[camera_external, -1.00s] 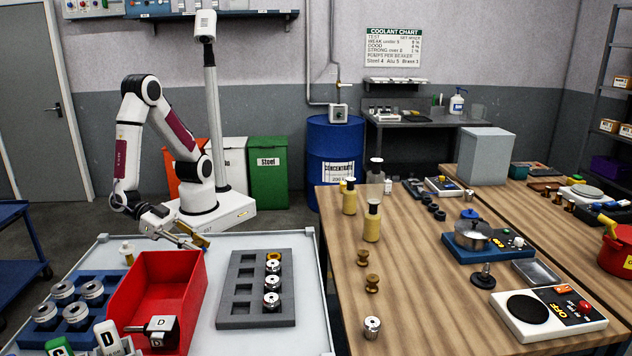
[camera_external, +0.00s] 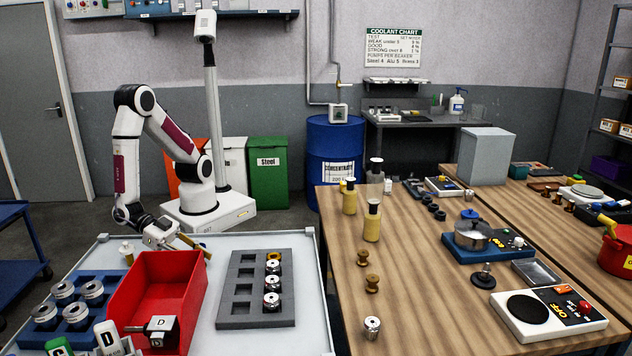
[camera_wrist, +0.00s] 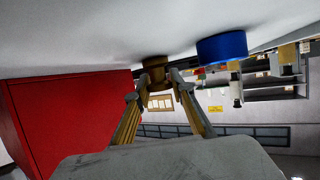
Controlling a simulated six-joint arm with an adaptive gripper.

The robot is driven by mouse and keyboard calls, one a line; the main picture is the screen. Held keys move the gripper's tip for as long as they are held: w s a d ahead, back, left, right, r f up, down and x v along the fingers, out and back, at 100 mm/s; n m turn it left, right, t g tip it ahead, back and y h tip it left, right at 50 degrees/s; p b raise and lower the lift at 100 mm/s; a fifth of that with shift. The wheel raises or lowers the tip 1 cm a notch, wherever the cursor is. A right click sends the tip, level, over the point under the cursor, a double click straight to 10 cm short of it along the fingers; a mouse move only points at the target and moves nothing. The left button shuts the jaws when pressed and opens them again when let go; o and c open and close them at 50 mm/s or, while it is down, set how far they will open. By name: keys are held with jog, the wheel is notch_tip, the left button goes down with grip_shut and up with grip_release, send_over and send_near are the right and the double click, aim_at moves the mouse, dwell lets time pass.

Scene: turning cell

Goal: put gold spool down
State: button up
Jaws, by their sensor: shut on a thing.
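The gold spool (camera_wrist: 155,71) sits between my fingertips in the wrist view, against the pale tabletop, which fills the top of that tilted picture. My gripper (camera_wrist: 159,88) is shut on it. Whether the spool touches the tabletop is hard to tell. In the external view my gripper (camera_external: 193,246) is low behind the red bin (camera_external: 160,262), near its back right corner. The spool itself is hidden or too small to make out there.
The red bin also stands close on the left in the wrist view (camera_wrist: 65,115). A grey tray (camera_external: 238,308) with several parts lies to the right, a blue tray (camera_external: 98,278) to the left. Bare tabletop (camera_external: 222,243) shows between bin and grey tray. The wrist view has a blue round thing (camera_wrist: 222,47).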

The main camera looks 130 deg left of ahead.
jog(key=o, duration=1.1)
jog(key=shift+r, duration=0.15)
jog(key=shift+v, duration=5.95)
